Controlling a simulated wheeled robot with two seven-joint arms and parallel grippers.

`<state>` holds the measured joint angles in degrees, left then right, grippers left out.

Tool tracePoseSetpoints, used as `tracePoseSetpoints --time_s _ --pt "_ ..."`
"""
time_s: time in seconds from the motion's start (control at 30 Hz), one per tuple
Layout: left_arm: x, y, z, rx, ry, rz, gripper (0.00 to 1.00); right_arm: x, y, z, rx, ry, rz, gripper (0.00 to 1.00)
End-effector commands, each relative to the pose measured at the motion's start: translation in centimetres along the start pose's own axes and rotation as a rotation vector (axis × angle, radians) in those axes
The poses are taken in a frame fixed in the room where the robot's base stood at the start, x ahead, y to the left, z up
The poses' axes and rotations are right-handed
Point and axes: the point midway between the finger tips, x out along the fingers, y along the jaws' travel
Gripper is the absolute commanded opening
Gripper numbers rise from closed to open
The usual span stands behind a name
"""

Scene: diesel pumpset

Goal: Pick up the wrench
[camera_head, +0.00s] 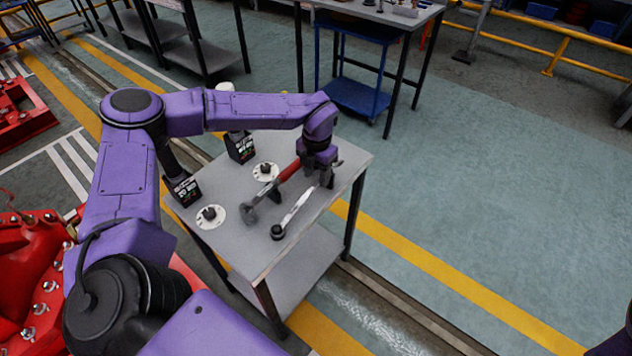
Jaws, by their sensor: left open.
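A silver wrench (296,211) with a dark round head lies on the grey table (225,241), its head toward the near edge. A hammer-like tool with a red handle (289,171) lies beside it on the left. My left gripper (322,174) is open and points down over the table's right part, close to the far ends of the wrench and the red handle. The gripper partly hides this area, and I cannot tell whether it touches either tool. My right gripper is out of view.
Two white discs with dark parts (211,215) (266,171) lie on the table's left half, near two black boxes (186,190) (240,148). Red machinery (28,270) stands at the left. Another workbench (385,12) is behind. The floor at the right is clear.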

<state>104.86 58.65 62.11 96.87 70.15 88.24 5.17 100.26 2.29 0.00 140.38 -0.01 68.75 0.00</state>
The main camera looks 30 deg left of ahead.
Motion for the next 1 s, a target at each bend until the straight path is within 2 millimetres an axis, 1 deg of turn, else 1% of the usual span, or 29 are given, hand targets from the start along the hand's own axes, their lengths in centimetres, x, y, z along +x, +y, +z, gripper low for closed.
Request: tracePoseSetpoints --time_s 0.03,0.1,0.23,0.33,0.47,0.5,0.57,0.6,0.63,0.67,1.0 --pt "0.6 0.1 -0.2 0.0 0.007 0.0 0.47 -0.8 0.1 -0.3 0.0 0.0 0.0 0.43" --pt "1.9 0.2 -0.1 -0.001 0.007 -0.001 0.47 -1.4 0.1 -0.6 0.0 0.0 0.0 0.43" --pt "4.0 0.3 -0.1 0.0 0.004 0.0 0.47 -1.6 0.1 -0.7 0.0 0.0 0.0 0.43" --pt "4.5 0.3 0.0 0.0 0.0 0.0 0.47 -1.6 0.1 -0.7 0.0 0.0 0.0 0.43" --pt "4.5 0.3 0.0 0.0 0.0 0.0 0.47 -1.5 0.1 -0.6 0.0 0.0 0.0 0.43" --pt "4.5 0.3 0.0 0.0 0.0 0.0 0.44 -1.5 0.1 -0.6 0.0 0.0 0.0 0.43" --pt "4.5 0.3 0.0 0.0 0.0 0.0 0.24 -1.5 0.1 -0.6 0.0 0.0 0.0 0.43" --pt "4.5 0.3 0.0 0.0 0.0 0.0 0.11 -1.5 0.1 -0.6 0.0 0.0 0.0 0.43" --pt "4.5 0.3 0.0 0.0 0.0 0.0 0.01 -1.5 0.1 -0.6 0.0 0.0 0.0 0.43" --pt "4.5 0.3 0.0 0.0 0.0 0.0 0.0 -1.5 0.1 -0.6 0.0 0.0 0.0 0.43" --pt "4.4 0.3 0.0 0.0 0.0 0.0 0.0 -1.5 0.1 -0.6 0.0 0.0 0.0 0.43"
